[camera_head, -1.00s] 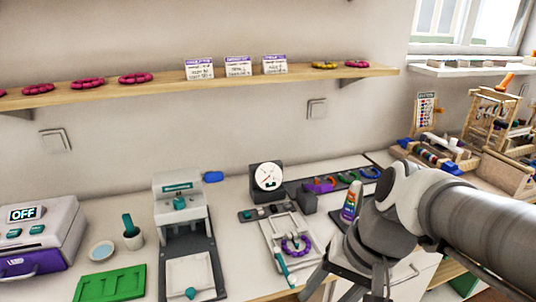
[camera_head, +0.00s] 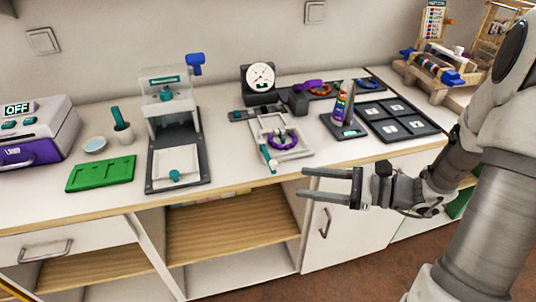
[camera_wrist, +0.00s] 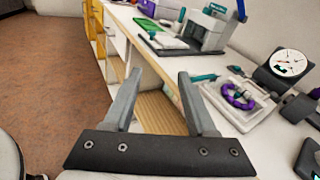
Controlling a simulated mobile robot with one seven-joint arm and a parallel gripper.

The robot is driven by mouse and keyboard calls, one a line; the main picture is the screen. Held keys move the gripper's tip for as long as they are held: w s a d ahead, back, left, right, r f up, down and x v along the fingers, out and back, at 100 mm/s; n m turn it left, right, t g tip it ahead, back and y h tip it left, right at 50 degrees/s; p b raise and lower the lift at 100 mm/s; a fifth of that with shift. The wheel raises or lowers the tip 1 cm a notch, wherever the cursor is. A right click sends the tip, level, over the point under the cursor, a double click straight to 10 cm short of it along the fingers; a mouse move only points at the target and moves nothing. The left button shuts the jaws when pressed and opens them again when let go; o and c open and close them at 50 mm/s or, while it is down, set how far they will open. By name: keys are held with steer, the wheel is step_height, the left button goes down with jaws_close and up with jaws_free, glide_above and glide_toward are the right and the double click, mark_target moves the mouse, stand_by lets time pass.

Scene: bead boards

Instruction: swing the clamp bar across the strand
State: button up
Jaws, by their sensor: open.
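A purple bead strand (camera_head: 283,138) forms a ring on a white square board (camera_head: 297,152) on the counter. It also shows in the wrist view (camera_wrist: 238,96). A teal-handled bar (camera_head: 267,158), which looks like the clamp bar, lies along the board's left side, beside the ring and not across it. Its teal end shows in the wrist view (camera_wrist: 204,78). My gripper (camera_head: 303,183) is open and empty, its fingers pointing left. It is in front of the counter edge, to the right of the board in the head view. Its two fingers also show in the wrist view (camera_wrist: 160,74).
A dial gauge (camera_head: 261,77) stands behind the board. A press (camera_head: 171,120) and a green tray (camera_head: 101,174) are to the left. A tube (camera_head: 341,104) and a dark compartment tray (camera_head: 419,125) are to the right. Open shelves (camera_head: 225,239) lie below the counter.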

mark_target(267, 153)
steer(key=w+d+f+m+t+b, duration=0.1)
steer(key=w+d+f+m+t, duration=0.2)
steer(key=d+f+m+t, duration=0.1)
steer(key=b+x, duration=0.1)
steer(key=x, duration=0.7)
steer(key=b+x, duration=0.2)
steer(key=x, duration=0.7)
steer(key=shift+s+r, duration=0.2)
jaws_close()
stand_by(0.6)
